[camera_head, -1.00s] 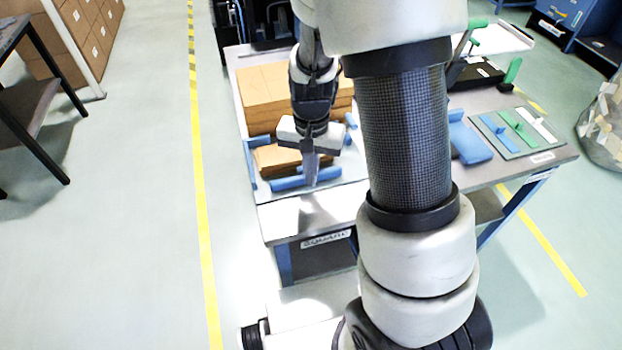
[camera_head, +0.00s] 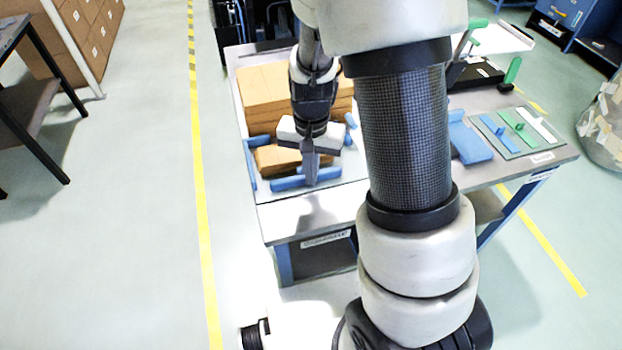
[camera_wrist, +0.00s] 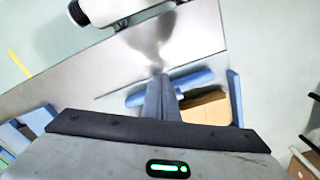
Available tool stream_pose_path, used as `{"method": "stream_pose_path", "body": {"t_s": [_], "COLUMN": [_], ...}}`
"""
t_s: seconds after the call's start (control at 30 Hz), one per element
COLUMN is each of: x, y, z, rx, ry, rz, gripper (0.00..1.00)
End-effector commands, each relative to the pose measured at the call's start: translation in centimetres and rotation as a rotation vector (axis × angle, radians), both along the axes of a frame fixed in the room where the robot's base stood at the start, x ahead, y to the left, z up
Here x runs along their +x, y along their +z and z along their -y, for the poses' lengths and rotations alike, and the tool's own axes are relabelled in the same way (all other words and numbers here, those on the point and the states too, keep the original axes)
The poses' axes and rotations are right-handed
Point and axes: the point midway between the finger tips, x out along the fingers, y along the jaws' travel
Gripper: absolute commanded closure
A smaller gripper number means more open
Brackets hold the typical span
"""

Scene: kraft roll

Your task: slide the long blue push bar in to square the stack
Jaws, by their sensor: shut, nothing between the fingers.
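The long blue push bar (camera_head: 286,184) lies on the grey plate at the near side of a low brown stack (camera_head: 275,158). In the wrist view the bar (camera_wrist: 196,80) runs behind my fingers, with part of the stack (camera_wrist: 208,108) beside it. My gripper (camera_head: 310,182) points down, shut and empty, with its fingertips at the bar's near side, toward its right half. In the wrist view the fingertips (camera_wrist: 160,76) overlap the bar. I cannot tell whether they touch it. My gripper hides part of the stack and of the bar.
A blue side fence (camera_head: 250,163) stands at the left of the low stack. A taller brown stack (camera_head: 266,95) stands behind. Right of my arm are a blue block (camera_head: 470,143) and a mat (camera_head: 535,149) with coloured pieces. The table's front strip is clear.

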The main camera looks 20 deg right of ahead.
Motion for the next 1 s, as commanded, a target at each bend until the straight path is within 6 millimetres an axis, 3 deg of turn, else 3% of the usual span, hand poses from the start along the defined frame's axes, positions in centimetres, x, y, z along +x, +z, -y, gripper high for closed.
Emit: {"method": "stream_pose_path", "body": {"t_s": [1.0], "x": [4.5], "y": [0.0], "z": [-0.1], "rx": [0.0], "ry": [-0.001], "rz": [0.001], "gripper": [1.0]}}
